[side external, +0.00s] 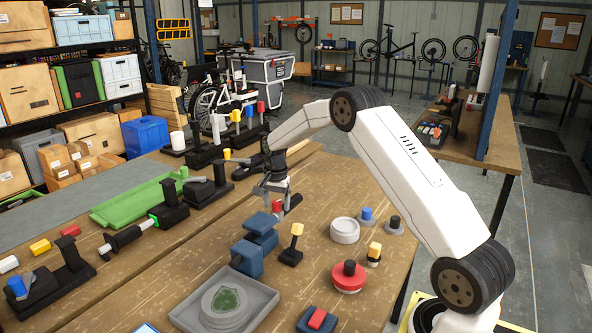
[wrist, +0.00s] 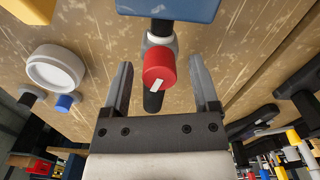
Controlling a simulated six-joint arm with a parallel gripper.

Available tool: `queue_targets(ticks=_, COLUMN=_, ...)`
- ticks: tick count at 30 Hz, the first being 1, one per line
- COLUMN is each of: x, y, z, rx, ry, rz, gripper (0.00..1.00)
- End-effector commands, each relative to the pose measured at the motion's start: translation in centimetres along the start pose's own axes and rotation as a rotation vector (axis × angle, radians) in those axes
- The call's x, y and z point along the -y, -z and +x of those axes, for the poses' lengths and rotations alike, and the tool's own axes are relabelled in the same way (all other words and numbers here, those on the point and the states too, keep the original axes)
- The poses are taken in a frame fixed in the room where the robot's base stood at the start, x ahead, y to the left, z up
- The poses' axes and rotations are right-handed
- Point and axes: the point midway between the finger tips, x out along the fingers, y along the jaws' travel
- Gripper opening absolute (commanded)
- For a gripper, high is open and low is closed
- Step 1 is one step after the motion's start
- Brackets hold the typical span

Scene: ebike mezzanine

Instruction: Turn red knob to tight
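The red knob (wrist: 160,68) is a short red cylinder with a white mark on its face. In the wrist view it lies between the two fingers of my gripper (wrist: 160,64), with a gap on both sides. A light collar and a dark rod show behind it, in front of a blue body (wrist: 180,8). In the side external view the knob (side external: 277,206) shows small beside the blue vise-like device (side external: 254,252). My gripper (side external: 278,196) is open there, pointing down around the knob. No finger visibly touches it. Which mark the white line points to cannot be told.
Near the device stand a yellow-topped post (side external: 296,230), a white round dish (side external: 345,230), a red-topped round knob (side external: 349,275) and a grey tray (side external: 262,301). A green tray (side external: 130,203) and black clamp fixtures (side external: 170,212) lie left. Bare wood shows between them.

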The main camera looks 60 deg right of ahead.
Motion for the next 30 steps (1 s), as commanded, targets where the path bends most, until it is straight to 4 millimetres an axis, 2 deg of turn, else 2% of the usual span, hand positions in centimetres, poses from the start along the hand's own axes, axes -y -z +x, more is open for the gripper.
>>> queue_targets(ticks=11, x=0.0, y=0.0, z=-0.8, rx=0.0, ry=0.0, rz=0.0, gripper=0.77)
queue_targets(ticks=24, x=0.0, y=0.0, z=-6.1, rx=-0.001, ry=0.002, rz=0.0, gripper=0.77)
queue_targets(ticks=30, x=0.0, y=0.0, z=-7.6, rx=-0.001, ry=0.001, rz=0.0, gripper=0.77)
